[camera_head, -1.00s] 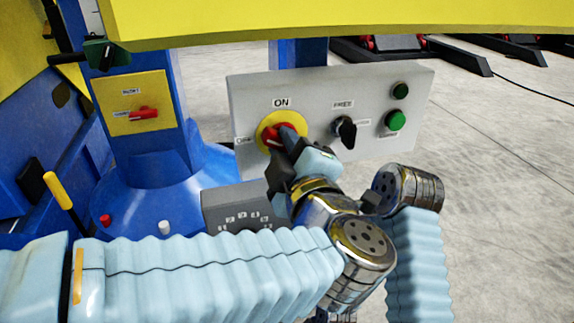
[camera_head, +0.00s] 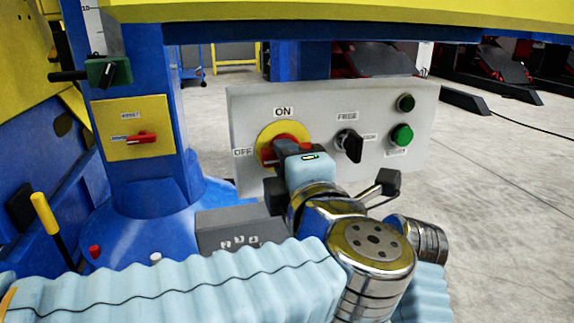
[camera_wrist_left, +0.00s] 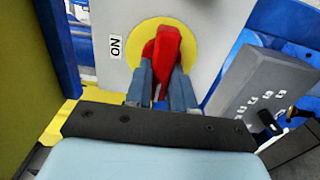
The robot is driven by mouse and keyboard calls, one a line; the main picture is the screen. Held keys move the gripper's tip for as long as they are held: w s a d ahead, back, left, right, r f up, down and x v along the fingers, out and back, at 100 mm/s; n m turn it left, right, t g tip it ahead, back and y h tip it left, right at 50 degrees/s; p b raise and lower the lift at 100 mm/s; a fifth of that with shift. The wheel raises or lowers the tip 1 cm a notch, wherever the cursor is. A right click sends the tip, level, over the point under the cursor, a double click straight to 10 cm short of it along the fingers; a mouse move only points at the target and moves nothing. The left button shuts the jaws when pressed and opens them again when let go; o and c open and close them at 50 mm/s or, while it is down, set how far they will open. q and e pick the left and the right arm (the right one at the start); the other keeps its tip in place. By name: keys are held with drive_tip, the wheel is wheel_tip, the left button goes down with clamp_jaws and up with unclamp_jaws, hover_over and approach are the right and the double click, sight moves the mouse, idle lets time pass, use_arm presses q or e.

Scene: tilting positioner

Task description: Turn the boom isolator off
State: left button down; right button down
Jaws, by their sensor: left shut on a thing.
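The boom isolator is a red rotary handle (camera_wrist_left: 165,48) on a yellow disc (camera_head: 266,133), on the left of a grey panel (camera_head: 325,105). An ON label (camera_head: 282,112) is above it and an OFF label (camera_head: 243,152) to its left. My left gripper (camera_wrist_left: 163,85) is shut on the red handle, one finger on each side. In the head view, my gripper (camera_head: 281,167) hides part of handle and disc. My right gripper is not in view.
Right of the isolator are a black selector knob (camera_head: 349,145) and two green buttons (camera_head: 402,135). A grey box (camera_head: 237,228) is below the panel. A blue column (camera_head: 140,185) with another red switch (camera_head: 142,137) stands left. A yellow beam (camera_head: 330,15) crosses the top.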

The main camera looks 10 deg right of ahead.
use_arm(q)
drive_tip(key=shift+w+a, duration=0.1)
drive_tip(key=c, duration=1)
unclamp_jaws()
drive_tip(key=shift+o, duration=0.2)
drive_tip(key=s+p, duration=0.1)
drive_tip(key=s, duration=1.3)
drive_tip(key=shift+d, duration=0.3)
